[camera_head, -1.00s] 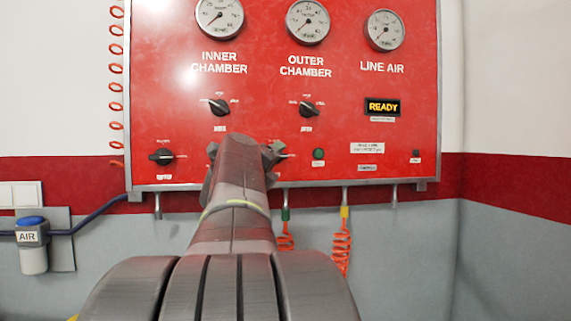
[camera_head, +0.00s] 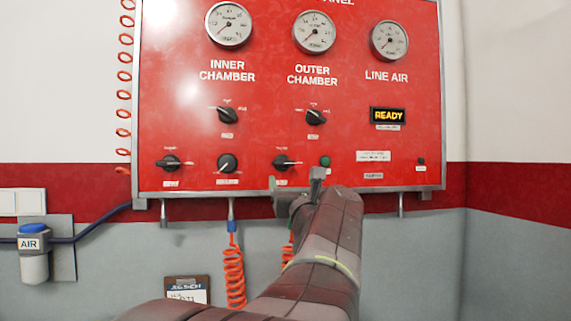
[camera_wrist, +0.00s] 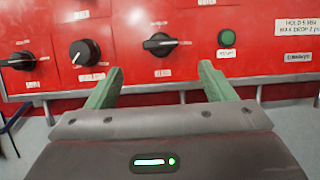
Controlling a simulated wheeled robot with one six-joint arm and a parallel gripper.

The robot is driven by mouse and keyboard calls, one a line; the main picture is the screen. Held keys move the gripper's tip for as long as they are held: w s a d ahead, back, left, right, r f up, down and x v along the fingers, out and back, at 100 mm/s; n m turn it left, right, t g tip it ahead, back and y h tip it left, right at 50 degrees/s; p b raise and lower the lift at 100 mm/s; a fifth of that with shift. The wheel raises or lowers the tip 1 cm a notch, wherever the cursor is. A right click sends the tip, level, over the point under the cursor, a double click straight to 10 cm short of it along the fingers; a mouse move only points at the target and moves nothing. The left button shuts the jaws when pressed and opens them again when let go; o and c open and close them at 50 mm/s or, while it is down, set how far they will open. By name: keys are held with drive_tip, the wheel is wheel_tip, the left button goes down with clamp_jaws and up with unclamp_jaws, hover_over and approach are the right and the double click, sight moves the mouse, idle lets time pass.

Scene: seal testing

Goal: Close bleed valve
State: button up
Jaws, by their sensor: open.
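The red panel (camera_head: 400,145) carries a lower row of black knobs whose small labels I cannot read, so I cannot tell which one is the bleed valve. The far left knob (camera_head: 168,163) and the right knob (camera_head: 287,162) have near-horizontal handles; the middle knob (camera_head: 228,163) has its handle slanted. In the wrist view the right knob (camera_wrist: 158,44) shows between and beyond my fingertips, with the middle knob (camera_wrist: 85,53) to their left. My gripper (camera_head: 295,181) is open and empty, just below the right knob in the head view, and apart from it in the wrist view.
A green button (camera_wrist: 228,38) sits right of the right knob. Two upper knobs, gauges and a lit READY display (camera_head: 387,115) are above. Pipe stubs and orange coiled hoses (camera_head: 234,272) hang below the panel. A clipboard (camera_head: 187,289) is on the wall.

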sight(284, 163)
drive_tip(key=p+x, duration=0.3)
drive_tip(key=x, duration=0.8)
drive_tip(key=shift+w+a+r, duration=0.1)
drive_tip(key=c, duration=1)
